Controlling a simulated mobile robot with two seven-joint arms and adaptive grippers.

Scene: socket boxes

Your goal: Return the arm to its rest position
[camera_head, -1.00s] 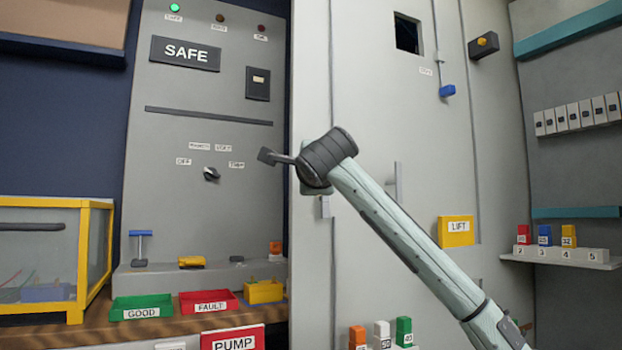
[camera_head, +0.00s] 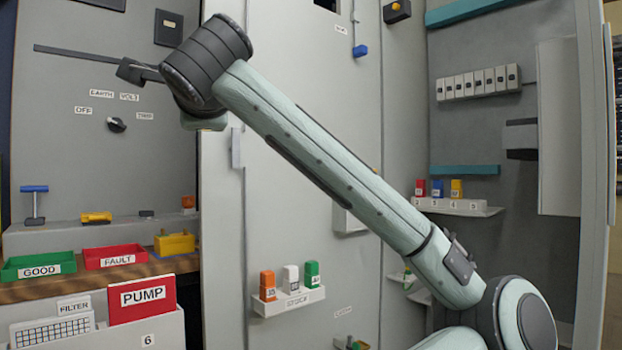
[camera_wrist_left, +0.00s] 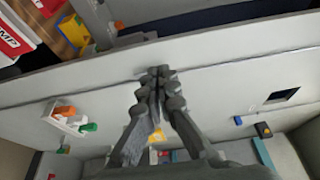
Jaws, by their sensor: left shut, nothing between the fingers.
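My left gripper (camera_wrist_left: 156,76) is shut and empty in the left wrist view, its dark fingers meeting in front of grey panels. In the head view, an arm that I take to be my left one reaches from the lower right to the upper left. The gripper appears clear of the panel, though the exact gap is hard to tell. My right gripper is in neither view.
Green (camera_head: 40,266) and red (camera_head: 115,255) trays and a yellow bin (camera_head: 176,243) stand on the bench at left. A PUMP card (camera_head: 143,297) stands in front. A stock shelf (camera_head: 290,300) holds coloured blocks below the arm. An open grey door (camera_head: 560,125) is at right.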

